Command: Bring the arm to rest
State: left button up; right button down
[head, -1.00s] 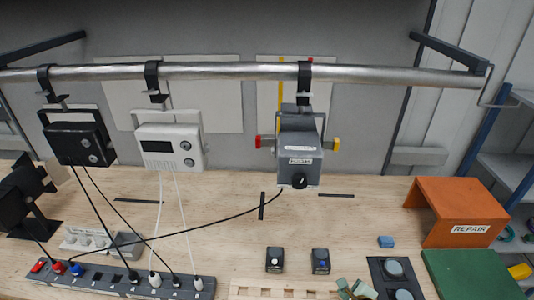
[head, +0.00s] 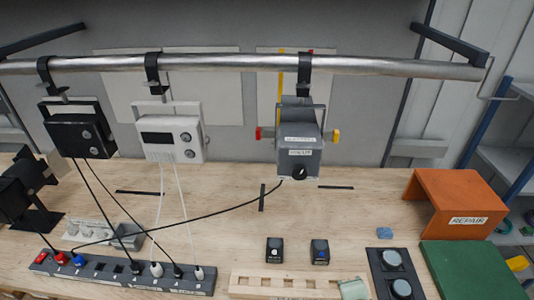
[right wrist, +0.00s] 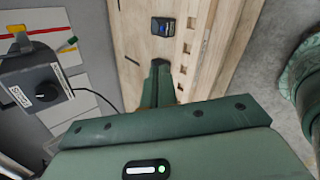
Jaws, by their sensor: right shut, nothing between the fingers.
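My right gripper (right wrist: 160,68) reaches up from the bottom of the right wrist view, its dark green fingers together with nothing between them. The fingers are over the light wooden bench, close to a slotted wooden strip (right wrist: 190,42). The rest of the right arm is out of frame. My left gripper is in neither view.
A grey device (head: 299,140), a white one (head: 172,138) and a black one (head: 80,134) hang from a metal rail (head: 230,64). Cables run to a power strip (head: 110,280). An orange REPAIR shelf (head: 455,195) and green mat (head: 470,272) stand right. Mid-bench is mostly clear.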

jog(key=s+d+r+m+g+h, duration=0.2)
jog(key=s+d+r+m+h, duration=0.3)
jog(key=s+d+m, duration=0.6)
jog(key=s+a+f+m+g+y+b, duration=0.2)
jog(key=f+b, duration=0.6)
jog(key=f, duration=1.4)
jog(key=s+a+f+m+g+y+b, duration=0.2)
jog(key=f+b, duration=0.6)
jog(key=f, duration=1.4)
jog(key=s+f+m+g+y+b, duration=0.1)
jog(key=s+f+b, duration=0.4)
jog(key=s+f, duration=0.4)
jog(key=s+f+g+y+b, duration=0.1)
jog(key=s+f+b, duration=0.5)
jog(key=f, duration=0.9)
jog(key=s, duration=0.3)
jog(key=shift+f+m, duration=0.35)
jog(key=shift+m, duration=0.05)
jog(key=shift+s, duration=0.1)
jog(key=shift+g, duration=0.3)
